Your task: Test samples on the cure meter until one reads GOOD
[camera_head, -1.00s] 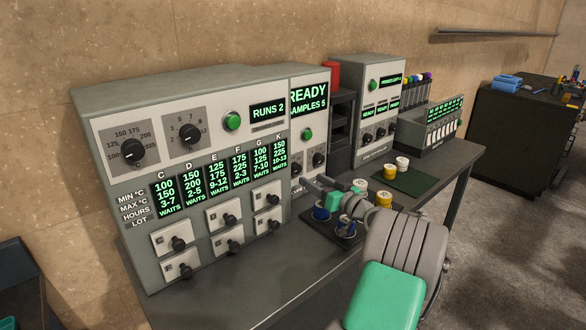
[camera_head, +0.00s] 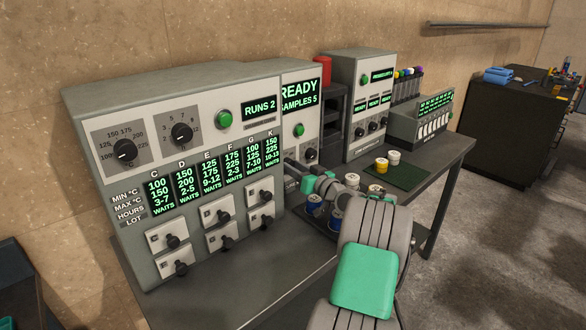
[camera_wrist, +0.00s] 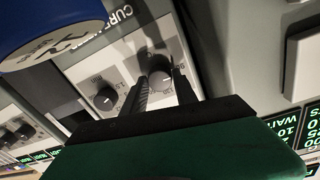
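The cure meter (camera_head: 299,108) is a grey box with a green display reading READY, SAMPLES 5, and a green button (camera_head: 299,130). Its panel, partly lettered "CURE", shows in the wrist view with a left knob (camera_wrist: 105,98) and a right knob (camera_wrist: 161,76). My gripper (camera_wrist: 161,88) is open, its two dark fingers apart with the right knob between or just beyond them; I cannot tell whether they touch it. Blue sample pots (camera_head: 314,204) stand beside my arm, partly hidden. A blue pot (camera_wrist: 50,30) looms at the wrist view's upper left.
A large cabinet (camera_head: 90,92) with a RUNS 2 display and several small doors stands left of the meter. Another instrument (camera_head: 352,85) stands to its right. A yellow pot (camera_head: 381,166) and a white pot (camera_head: 393,158) rest on a green mat (camera_head: 408,178).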

